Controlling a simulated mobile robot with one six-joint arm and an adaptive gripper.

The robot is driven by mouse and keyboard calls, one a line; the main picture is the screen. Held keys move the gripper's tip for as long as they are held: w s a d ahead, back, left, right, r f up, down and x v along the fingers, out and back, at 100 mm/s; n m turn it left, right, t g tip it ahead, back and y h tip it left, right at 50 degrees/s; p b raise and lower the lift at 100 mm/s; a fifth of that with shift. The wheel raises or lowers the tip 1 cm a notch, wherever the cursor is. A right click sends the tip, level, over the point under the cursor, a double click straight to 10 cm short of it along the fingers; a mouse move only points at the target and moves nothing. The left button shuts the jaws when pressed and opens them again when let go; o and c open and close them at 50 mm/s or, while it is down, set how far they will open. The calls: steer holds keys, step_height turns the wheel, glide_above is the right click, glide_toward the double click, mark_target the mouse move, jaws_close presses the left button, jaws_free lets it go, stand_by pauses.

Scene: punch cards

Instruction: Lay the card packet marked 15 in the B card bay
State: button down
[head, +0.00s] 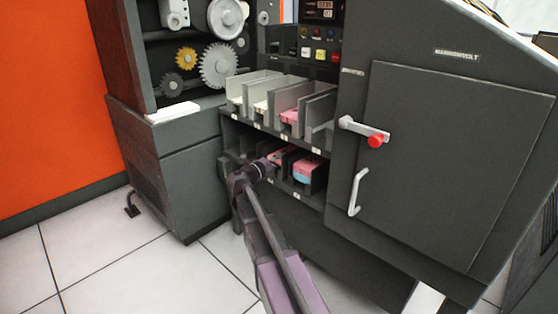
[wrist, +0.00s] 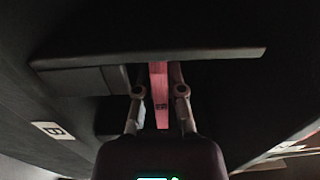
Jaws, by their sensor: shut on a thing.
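My gripper (wrist: 159,108) is shut on a pink card packet (wrist: 159,85) in the wrist view. A small dark mark on the packet's end is too small to read. The packet points into a dark bay between my fingers. A white label with a B (wrist: 52,130) is on the dark front at the left of the wrist view. In the head view my gripper (head: 262,170) is at the left part of the lower row of card bays. A pink packet (head: 280,156) shows just beyond it; I cannot tell whether it is the held one.
A pink and blue packet (head: 307,169) lies in the lower bay to the right. The upper row of bays (head: 262,110) holds pale and pink cards. A cabinet door with a handle (head: 356,192) and a red knob (head: 375,141) stands to the right.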

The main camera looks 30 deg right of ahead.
steer(key=shift+f, duration=0.1)
steer(key=shift+f+b, duration=0.75)
steer(key=shift+b, duration=0.1)
steer(key=c, duration=0.7)
jaws_free()
steer(key=shift+o, duration=0.2)
steer(key=shift+a, duration=0.15)
steer(key=v, duration=0.7)
steer(key=shift+s, duration=0.15)
steer(key=shift+a+r, duration=0.1)
